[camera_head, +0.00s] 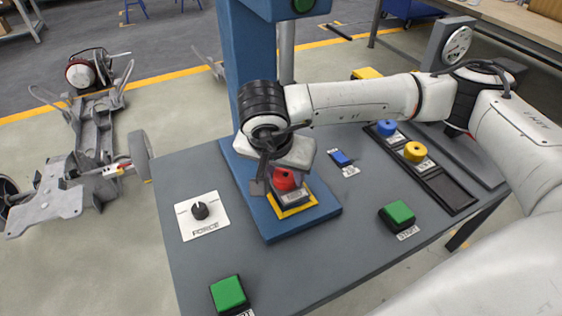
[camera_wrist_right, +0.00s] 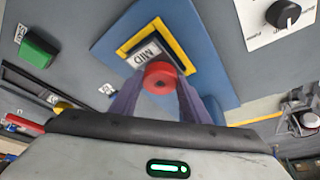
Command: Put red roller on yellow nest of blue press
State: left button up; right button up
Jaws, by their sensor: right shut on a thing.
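The blue press (camera_head: 251,95) stands on the grey table with its blue base plate under my right gripper. The yellow nest (camera_head: 298,209) is a square frame on that base, around a dark block with a "MID" label (camera_wrist_right: 143,54). The red roller (camera_head: 285,180) is between the fingers of my right gripper (camera_head: 272,184), at the nest. In the right wrist view the red roller (camera_wrist_right: 159,77) shows between the two fingertips, in front of the nest's label. I cannot tell whether it touches the nest. My left gripper is not in view.
A dark rack (camera_head: 449,190) at the right holds a blue roller (camera_head: 386,128) and a yellow roller (camera_head: 415,152). Green buttons (camera_head: 397,213) (camera_head: 228,293), a blue button (camera_head: 341,158) and a force dial (camera_head: 201,211) are on the table. A chassis (camera_head: 92,150) stands on the floor at the left.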

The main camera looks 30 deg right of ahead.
pick_arm(q)
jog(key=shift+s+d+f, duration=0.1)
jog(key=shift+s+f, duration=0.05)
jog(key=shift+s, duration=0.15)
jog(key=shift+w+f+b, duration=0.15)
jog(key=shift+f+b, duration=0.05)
jog(key=shift+b, duration=0.1)
pick_arm(e)
jog(key=shift+w+a, duration=0.1)
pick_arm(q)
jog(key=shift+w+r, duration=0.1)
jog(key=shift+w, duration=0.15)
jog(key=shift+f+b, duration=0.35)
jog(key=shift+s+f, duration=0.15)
pick_arm(e)
jog(key=shift+f, duration=0.1)
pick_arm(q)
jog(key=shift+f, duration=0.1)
pick_arm(e)
jog(key=shift+f, duration=0.1)
pick_arm(q)
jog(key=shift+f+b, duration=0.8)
jog(key=shift+b, duration=0.15)
pick_arm(e)
jog(key=shift+f, duration=0.7)
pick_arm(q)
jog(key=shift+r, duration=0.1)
pick_arm(e)
jog(key=o, duration=1.3)
jog(key=shift+r, duration=0.1)
